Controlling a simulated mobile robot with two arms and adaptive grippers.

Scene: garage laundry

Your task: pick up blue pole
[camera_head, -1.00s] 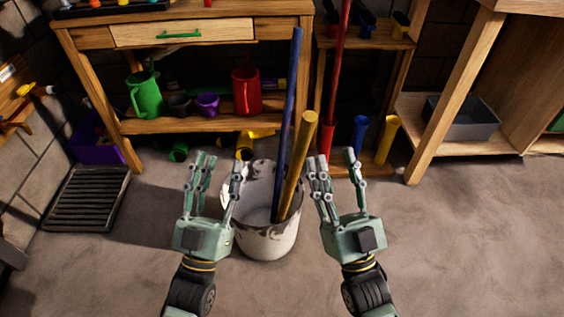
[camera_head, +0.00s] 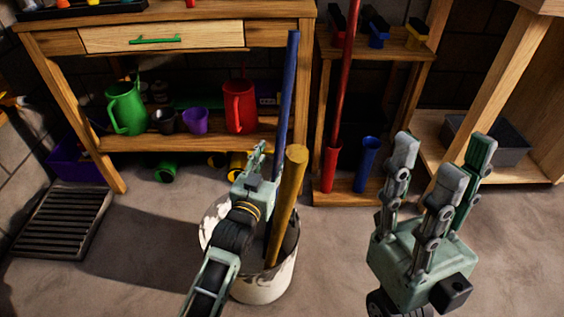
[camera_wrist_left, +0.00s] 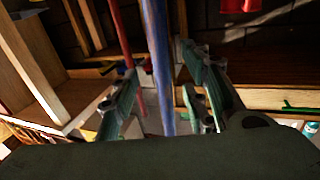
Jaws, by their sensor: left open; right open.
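The blue pole (camera_head: 287,95) stands tilted in a worn white bucket (camera_head: 262,288), its lower part hidden behind my left gripper and the yellow pole. My left gripper (camera_head: 258,160) is open over the bucket, close to the blue pole. In the left wrist view the blue pole (camera_wrist_left: 157,50) runs between the spread fingers of my left gripper (camera_wrist_left: 160,72), with gaps visible on both sides. My right gripper (camera_head: 440,165) is open and empty, raised at the right, well away from the pole.
A thick yellow pole (camera_head: 292,185) leans in the same bucket, right beside my left gripper. A red pole (camera_head: 346,85) stands in a red holder at the small shelf. A wooden workbench (camera_head: 65,42) with jugs is behind. A floor grate (camera_head: 62,225) lies left.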

